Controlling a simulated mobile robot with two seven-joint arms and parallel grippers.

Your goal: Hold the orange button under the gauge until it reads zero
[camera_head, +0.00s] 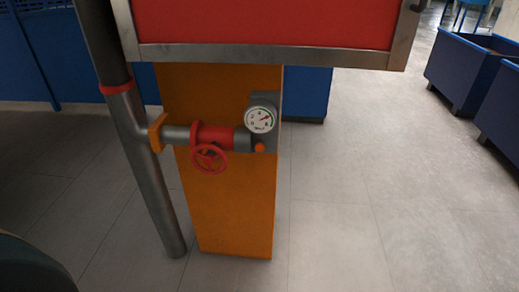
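The gauge (261,120) has a round white face with a green arc and a red needle, and sits on a grey housing on the orange post (230,205). The needle points to the upper right; the numbers are too small to read surely. The small orange button (259,147) is just below the gauge. Nothing touches the button. Neither of my grippers is in view.
A red handwheel (209,159) and a red valve body (216,136) are left of the button. A grey vertical pipe (151,185) stands at the left. A red panel with a metal frame (265,53) overhangs the post. Blue bins (468,72) stand at right; floor between is clear.

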